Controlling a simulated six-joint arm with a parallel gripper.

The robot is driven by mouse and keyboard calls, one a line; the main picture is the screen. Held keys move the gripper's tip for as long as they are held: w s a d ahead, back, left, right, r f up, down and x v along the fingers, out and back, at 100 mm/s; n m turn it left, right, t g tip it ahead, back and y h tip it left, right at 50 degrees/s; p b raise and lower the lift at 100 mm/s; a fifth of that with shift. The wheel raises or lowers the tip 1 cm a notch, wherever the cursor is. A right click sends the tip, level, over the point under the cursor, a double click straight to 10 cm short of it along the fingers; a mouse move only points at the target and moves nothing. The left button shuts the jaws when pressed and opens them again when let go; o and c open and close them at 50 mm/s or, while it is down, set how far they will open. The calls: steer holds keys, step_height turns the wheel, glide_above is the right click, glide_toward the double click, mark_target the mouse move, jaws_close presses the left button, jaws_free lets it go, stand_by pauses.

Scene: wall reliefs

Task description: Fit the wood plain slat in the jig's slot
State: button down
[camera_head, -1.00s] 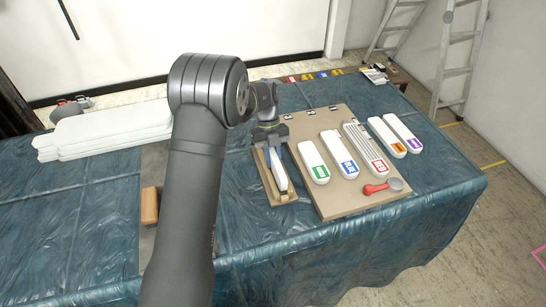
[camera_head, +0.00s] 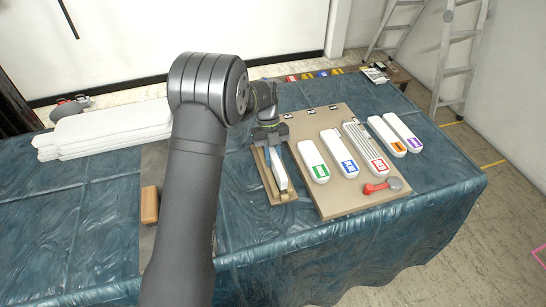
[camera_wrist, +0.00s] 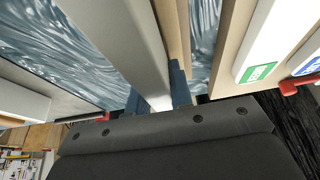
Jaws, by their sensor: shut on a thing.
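My gripper (camera_head: 275,142) is shut on a long pale slat (camera_head: 280,172) at the slat's far end. In the wrist view my gripper's blue-grey fingers (camera_wrist: 158,98) are on both sides of the slat (camera_wrist: 122,42). The slat lies lengthwise over the wooden jig (camera_head: 264,178), along its rails, at the left edge of the tan board. A wooden rail (camera_wrist: 172,35) shows just right of the slat in the wrist view. I cannot tell whether the slat is down in the slot or above it; my gripper hides its far end.
The tan board (camera_head: 335,205) right of the jig carries several white labelled pieces, with green (camera_head: 314,160), blue (camera_head: 338,154) and red (camera_head: 366,150) labels, and a red-handled tool (camera_head: 376,188). White planks (camera_head: 105,130) are stacked at left. A brown block (camera_head: 149,205) lies nearer.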

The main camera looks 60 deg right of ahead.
steer(key=shift+f, duration=0.45)
steer(key=c, duration=1.2)
jaws_free()
steer(key=v, duration=1.7)
steer(key=shift+r, duration=0.25)
steer(key=x, duration=1.7)
steer(key=shift+f, duration=0.25)
steer(key=shift+r, duration=0.15)
